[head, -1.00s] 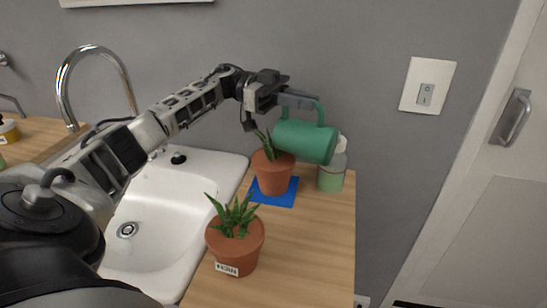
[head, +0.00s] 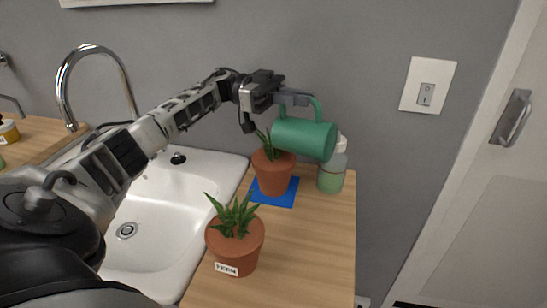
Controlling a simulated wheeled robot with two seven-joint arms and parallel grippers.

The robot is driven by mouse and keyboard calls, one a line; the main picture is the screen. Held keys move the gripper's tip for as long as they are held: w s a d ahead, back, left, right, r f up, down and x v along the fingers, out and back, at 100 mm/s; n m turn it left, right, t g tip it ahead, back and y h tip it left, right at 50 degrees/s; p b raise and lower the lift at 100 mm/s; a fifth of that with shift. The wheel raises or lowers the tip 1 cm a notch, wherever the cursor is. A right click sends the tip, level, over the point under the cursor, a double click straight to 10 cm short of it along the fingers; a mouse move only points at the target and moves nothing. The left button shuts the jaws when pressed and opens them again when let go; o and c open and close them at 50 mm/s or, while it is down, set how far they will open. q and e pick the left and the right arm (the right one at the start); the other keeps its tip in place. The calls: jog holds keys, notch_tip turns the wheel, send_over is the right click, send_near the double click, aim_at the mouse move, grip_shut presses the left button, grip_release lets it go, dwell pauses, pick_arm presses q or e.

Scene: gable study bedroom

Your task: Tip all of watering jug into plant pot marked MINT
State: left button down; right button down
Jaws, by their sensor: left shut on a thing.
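My left gripper (head: 297,98) is shut on the handle of the green watering jug (head: 302,138). The jug lies tipped nearly on its side in the air, handle up. It is above and slightly right of the rear terracotta pot (head: 273,176), overlapping its plant in the view. I cannot tell which end is its mouth, and no water shows. The rear pot stands upright on a blue mat (head: 284,198); no label shows on it. A front terracotta pot (head: 236,250) with a spiky plant has a white label that seems to read FERN. My right gripper is not in view.
A pale green bottle (head: 331,176) with a white top stands just right of the rear pot. A white sink (head: 165,220) and chrome tap (head: 95,55) are on the left. The wooden counter (head: 310,250) is bare right of the front pot.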

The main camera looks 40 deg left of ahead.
pick_arm(q)
jog(key=shift+a+r, duration=0.1)
jog(key=shift+a, duration=0.25)
jog(key=shift+s+a+h+b, duration=0.15)
jog(key=shift+h+b, duration=0.2)
jog(key=shift+h, duration=0.25)
